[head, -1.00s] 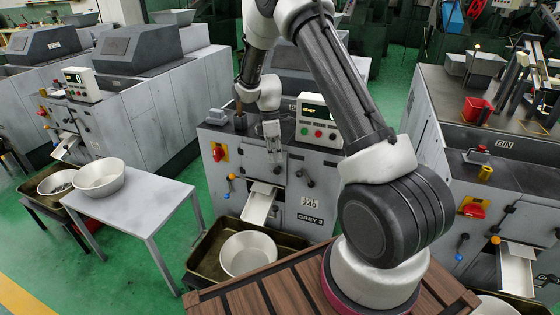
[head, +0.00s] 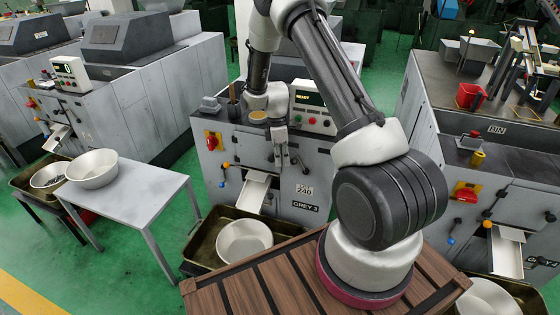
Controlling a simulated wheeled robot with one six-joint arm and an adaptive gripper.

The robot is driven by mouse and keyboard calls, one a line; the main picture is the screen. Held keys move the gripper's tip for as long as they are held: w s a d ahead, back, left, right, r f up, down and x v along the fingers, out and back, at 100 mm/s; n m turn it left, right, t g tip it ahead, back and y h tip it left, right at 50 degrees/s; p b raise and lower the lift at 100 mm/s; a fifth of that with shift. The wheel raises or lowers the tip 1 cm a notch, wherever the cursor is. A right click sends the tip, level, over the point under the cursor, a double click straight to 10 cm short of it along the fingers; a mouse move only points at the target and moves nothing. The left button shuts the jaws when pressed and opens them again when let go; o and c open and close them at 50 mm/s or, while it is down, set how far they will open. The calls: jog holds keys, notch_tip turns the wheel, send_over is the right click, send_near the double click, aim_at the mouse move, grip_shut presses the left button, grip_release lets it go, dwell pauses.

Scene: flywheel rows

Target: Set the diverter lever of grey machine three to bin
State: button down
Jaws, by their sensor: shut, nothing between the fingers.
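The grey machine (head: 240,150) labelled GREY 3 stands in front of me. Its front carries a ball-ended handle with an orange knob (head: 226,167) and a blue knob (head: 222,184), left of the white chute (head: 255,190). Small dark handles (head: 304,165) sit on the front, right of the chute top. Which of these is the diverter lever, and its setting, I cannot tell. My gripper (head: 282,163) points down before the upper front panel, above and right of the chute. It is shut and empty. It hides part of the panel, and contact cannot be told.
A control box (head: 313,108) with a READY display stands on the machine. A red switch (head: 213,140) is at the front left. A bowl (head: 244,242) sits in a tray below the chute. A white table (head: 140,190) with a bowl stands left. Another grey machine (head: 485,190) stands right.

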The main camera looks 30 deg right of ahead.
jog(key=shift+s+d+r+y, duration=0.2)
jog(key=shift+r+y, duration=0.05)
jog(key=shift+y, duration=0.05)
jog(key=shift+s+d+r+t, duration=0.15)
jog(key=shift+r+t, duration=0.05)
jog(key=shift+t, duration=0.3)
jog(key=shift+t+y, duration=0.6)
jog(key=shift+y, duration=0.2)
jog(key=shift+s+d+r, duration=0.3)
jog(key=shift+s+d, duration=0.95)
jog(key=shift+s+d+r, duration=0.3)
jog(key=shift+s+d, duration=0.9)
jog(key=shift+s, duration=0.05)
jog(key=shift+s+d+r, duration=0.3)
jog(key=shift+s+d, duration=0.95)
